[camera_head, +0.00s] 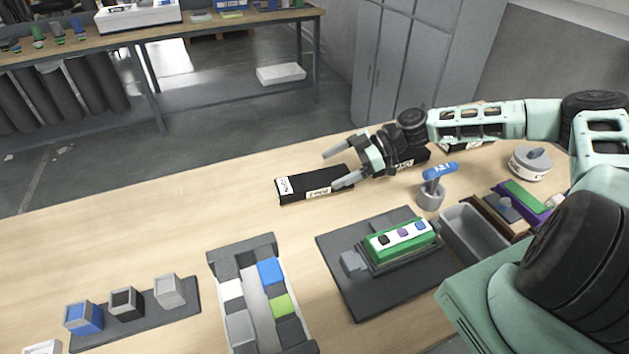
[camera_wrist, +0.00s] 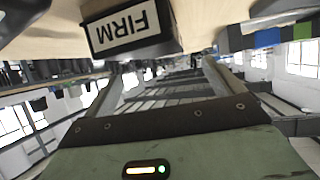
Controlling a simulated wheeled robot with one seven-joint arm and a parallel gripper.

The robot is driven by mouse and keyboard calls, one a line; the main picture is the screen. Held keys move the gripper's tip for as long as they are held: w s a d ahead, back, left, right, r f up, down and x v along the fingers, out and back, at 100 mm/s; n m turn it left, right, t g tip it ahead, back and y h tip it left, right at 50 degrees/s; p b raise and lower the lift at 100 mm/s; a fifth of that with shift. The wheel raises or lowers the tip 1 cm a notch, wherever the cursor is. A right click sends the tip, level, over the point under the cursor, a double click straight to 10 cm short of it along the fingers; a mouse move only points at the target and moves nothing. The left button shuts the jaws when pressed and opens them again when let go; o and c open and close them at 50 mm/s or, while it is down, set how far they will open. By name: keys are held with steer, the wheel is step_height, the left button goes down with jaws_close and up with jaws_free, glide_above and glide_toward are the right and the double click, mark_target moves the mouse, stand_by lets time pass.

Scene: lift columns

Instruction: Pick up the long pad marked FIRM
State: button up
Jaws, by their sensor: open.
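In the wrist view a black pad with a white label reading FIRM (camera_wrist: 130,27), upside down, shows at the top edge, outside the gap between the fingers. In the head view a long black pad (camera_head: 305,184) with white labels lies on the table; its lettering is too small to read, so I cannot tell whether it is the same pad. My gripper (camera_head: 335,168) points left, its fingers apart and empty. One finger overlaps that pad's right end in the picture; contact is unclear. The fingers also show in the wrist view (camera_wrist: 162,80).
Another black pad (camera_head: 412,158) lies partly hidden behind my gripper. A blue-topped tool (camera_head: 438,171) stands in a grey holder. Nearer are a dark mat (camera_head: 345,290) with a green block (camera_head: 385,246), and a sectioned tray (camera_head: 240,243).

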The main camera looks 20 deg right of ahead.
mark_target(316, 178)
steer(key=p+x, duration=0.3)
steer(key=x, duration=0.2)
steer(key=shift+d+f, duration=0.1)
steer(key=shift+f, duration=0.25)
steer(key=c, duration=1.4)
